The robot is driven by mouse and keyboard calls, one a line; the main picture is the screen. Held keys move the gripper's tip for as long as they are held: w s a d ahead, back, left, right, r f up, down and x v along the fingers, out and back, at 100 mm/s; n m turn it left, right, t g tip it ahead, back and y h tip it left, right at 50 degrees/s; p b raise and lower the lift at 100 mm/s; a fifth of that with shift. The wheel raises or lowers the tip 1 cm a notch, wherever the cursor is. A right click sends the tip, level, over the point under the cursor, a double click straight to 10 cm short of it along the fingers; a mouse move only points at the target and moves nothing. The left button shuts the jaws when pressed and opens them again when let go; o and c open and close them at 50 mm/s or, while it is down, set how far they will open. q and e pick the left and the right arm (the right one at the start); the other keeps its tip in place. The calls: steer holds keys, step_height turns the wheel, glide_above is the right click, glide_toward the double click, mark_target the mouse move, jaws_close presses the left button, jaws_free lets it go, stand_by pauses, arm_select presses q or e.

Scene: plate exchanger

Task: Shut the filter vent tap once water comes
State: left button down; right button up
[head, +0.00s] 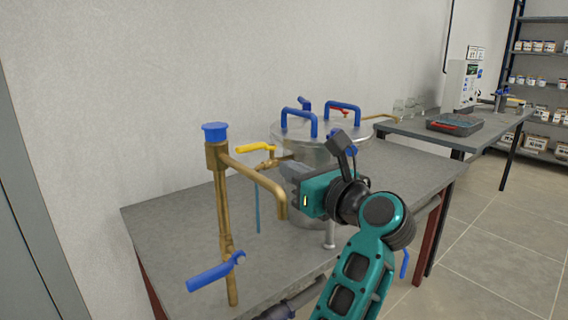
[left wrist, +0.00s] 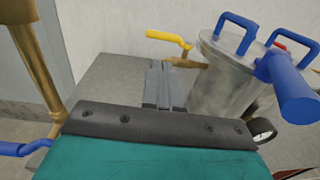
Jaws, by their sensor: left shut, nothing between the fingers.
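The steel filter vessel (head: 318,150) stands on the grey bench, with blue handles on its lid; it also shows in the left wrist view (left wrist: 222,75). A brass tap with a yellow lever (head: 255,148) is at its left side, and the lever also shows in the left wrist view (left wrist: 168,38). A thin blue vertical streak (head: 257,210) is below that tap; I cannot tell whether it is water. My left gripper (head: 294,171) is in front of the vessel, right of the yellow lever. Its fingers (left wrist: 158,72) are shut and empty, apart from the lever. They hide part of the vessel.
A brass standpipe (head: 223,205) with a blue cap and a blue lever (head: 212,273) rises at the bench's front left. A red lever (head: 345,112) is behind the lid. A second table (head: 408,128) with a grey tray stands at the right. The bench's left part is clear.

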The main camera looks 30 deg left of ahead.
mark_target(251, 148)
arm_select(q)
steer(key=p+x, duration=0.1)
steer(key=x, duration=1.1)
steer(key=shift+a+p, duration=0.1)
steer(key=shift+p, duration=0.25)
